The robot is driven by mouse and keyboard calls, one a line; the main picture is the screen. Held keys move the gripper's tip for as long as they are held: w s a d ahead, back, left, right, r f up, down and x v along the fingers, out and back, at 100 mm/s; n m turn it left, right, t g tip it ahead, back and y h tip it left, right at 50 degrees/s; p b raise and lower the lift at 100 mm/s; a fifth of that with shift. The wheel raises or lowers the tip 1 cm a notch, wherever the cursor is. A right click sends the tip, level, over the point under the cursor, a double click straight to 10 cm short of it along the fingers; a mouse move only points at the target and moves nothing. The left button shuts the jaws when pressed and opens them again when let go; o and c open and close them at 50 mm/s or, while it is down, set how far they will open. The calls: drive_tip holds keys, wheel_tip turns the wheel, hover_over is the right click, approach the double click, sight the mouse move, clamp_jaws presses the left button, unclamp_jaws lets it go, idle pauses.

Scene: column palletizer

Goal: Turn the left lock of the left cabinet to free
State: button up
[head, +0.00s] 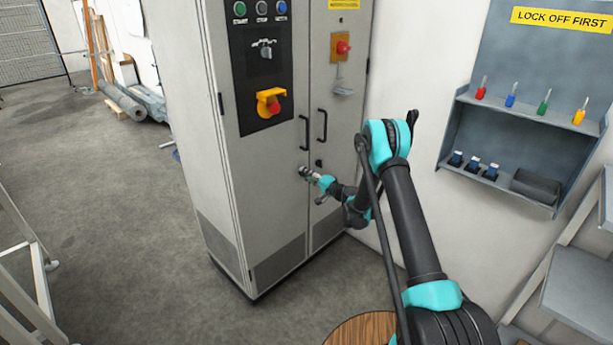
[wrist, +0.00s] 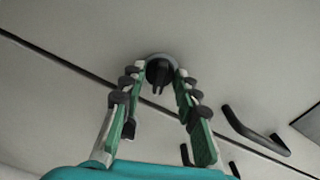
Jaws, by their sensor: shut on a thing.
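The grey cabinet (head: 285,215) stands upright with two shut doors. In the wrist view, the lock (wrist: 158,72) is a dark knob with a slotted end in a pale round collar on a door face. My gripper (wrist: 159,76) has its two fingertips closed on either side of this knob. In the head view, my gripper (head: 304,172) reaches the left door just below its black handle (head: 304,132), and its fingers cover the lock there. A small dark lock (head: 319,163) shows on the right door. I cannot read the lock's setting.
The right door's black handle (head: 322,126) is close above my wrist. The left door carries a control panel (head: 262,60); the right has a red switch (head: 342,47). A lockout board (head: 555,60) hangs on the right wall.

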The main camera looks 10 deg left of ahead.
drive_tip(key=shift+m, duration=1.7)
drive_tip(key=o, duration=1.2)
drive_tip(key=shift+c, duration=0.2)
drive_tip(key=shift+d, duration=0.1)
drive_tip(key=v, duration=0.7)
drive_tip(key=shift+s+d, duration=0.1)
drive_tip(key=shift+d, duration=0.05)
